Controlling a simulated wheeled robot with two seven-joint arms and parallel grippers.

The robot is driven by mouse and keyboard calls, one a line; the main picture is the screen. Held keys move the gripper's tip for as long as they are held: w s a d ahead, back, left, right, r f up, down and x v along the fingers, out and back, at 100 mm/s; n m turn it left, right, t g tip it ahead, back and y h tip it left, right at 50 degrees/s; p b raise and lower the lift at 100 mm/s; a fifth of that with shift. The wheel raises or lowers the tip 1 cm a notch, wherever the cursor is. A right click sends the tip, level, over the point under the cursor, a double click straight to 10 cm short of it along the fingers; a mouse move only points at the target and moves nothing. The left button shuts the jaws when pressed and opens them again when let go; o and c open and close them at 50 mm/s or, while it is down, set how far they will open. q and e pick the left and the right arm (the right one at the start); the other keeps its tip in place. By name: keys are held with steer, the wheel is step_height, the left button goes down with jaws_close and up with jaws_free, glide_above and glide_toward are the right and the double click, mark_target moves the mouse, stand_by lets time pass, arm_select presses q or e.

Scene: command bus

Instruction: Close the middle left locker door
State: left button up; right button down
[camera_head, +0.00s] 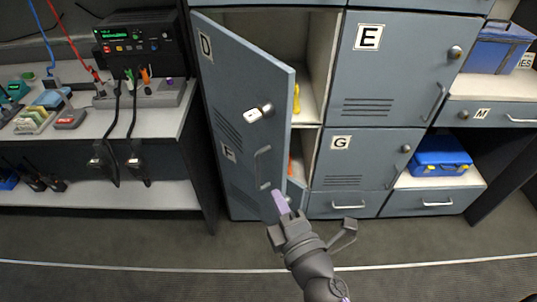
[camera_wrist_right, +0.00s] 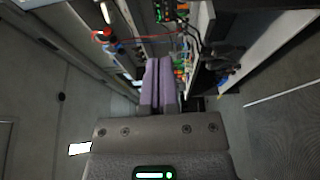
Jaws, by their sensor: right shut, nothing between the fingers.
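The middle left locker door, marked D (camera_head: 240,75), is a blue-grey panel hinged at its left side. It stands swung open toward me, with its free edge at the right. It has a round lock with a white tag (camera_head: 257,112) and a bar handle (camera_head: 262,167). The open compartment (camera_head: 318,65) shows to the right of the door. My right gripper (camera_head: 279,202) is shut and empty, its purple fingertips by the door's lower free corner. I cannot tell whether they touch. The purple fingers (camera_wrist_right: 159,80) also show in the right wrist view. My left gripper is out of view.
The door marked F (camera_head: 228,153) below also appears partly open. Doors E (camera_head: 395,75) and G (camera_head: 365,160) are shut. A yellow item (camera_head: 296,98) is inside the compartment. A bench with electronics (camera_head: 140,40) stands left. The floor (camera_head: 150,240) in front is clear.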

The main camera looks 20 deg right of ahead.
mark_target(277, 156)
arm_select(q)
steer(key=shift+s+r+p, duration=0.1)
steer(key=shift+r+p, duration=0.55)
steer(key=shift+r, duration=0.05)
arm_select(e)
steer(key=w+d, duration=0.1)
steer(key=w, duration=0.2)
steer(key=w+d, duration=0.1)
steer(key=w, duration=0.3)
steer(key=w+d, duration=0.1)
steer(key=w, duration=0.3)
steer(key=shift+f, duration=0.1)
steer(key=shift+d, duration=0.1)
